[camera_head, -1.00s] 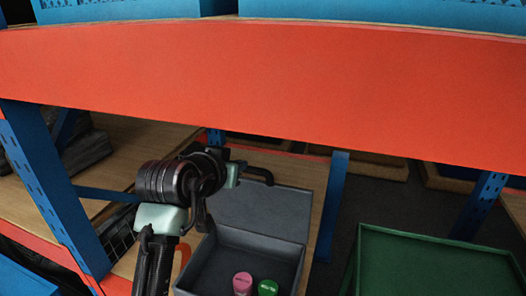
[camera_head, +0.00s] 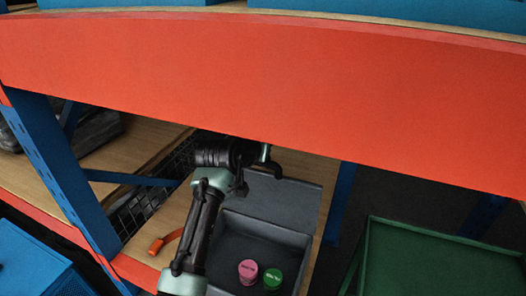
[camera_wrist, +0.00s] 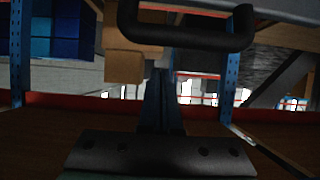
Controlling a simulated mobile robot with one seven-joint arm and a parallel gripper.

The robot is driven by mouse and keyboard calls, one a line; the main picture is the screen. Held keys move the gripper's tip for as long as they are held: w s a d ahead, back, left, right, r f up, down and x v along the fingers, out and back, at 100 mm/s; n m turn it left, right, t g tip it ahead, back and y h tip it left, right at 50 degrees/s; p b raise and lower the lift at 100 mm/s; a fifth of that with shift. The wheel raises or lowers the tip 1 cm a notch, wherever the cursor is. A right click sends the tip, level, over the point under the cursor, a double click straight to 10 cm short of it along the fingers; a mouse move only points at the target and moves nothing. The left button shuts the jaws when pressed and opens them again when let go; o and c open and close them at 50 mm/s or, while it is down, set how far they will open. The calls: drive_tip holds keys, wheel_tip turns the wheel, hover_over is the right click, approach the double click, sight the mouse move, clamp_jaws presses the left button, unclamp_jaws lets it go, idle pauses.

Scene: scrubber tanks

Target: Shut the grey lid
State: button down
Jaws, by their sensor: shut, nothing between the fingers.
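The grey lid (camera_head: 285,199) stands open, leaning back from the rear of the grey box (camera_head: 308,240) in the head view. A dark handle (camera_head: 277,170) sits at the lid's far edge. It seems to be the black bar (camera_wrist: 185,42) across the top of the wrist view, with a grey surface above it. My gripper (camera_head: 264,153) is shut and empty, close to the handle's left side. In the wrist view, my gripper's fingers (camera_wrist: 161,100) point towards the space under the bar. I cannot tell whether they touch it.
A pink-topped can (camera_head: 248,270) and a green-topped can (camera_head: 272,277) stand inside the box. An orange shelf beam (camera_head: 260,95) crosses above my arm. A blue post (camera_head: 342,203) and a green bin (camera_head: 430,258) are to the right. An orange-handled object (camera_head: 158,246) lies left of my arm.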

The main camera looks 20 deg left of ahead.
drive_tip(key=shift+s+f+p, duration=0.9)
drive_tip(key=shift+f+p, duration=0.15)
drive_tip(key=shift+p, duration=0.55)
drive_tip(key=shift+s+f, duration=0.1)
drive_tip(key=shift+f, duration=0.05)
drive_tip(key=shift+f, duration=0.15)
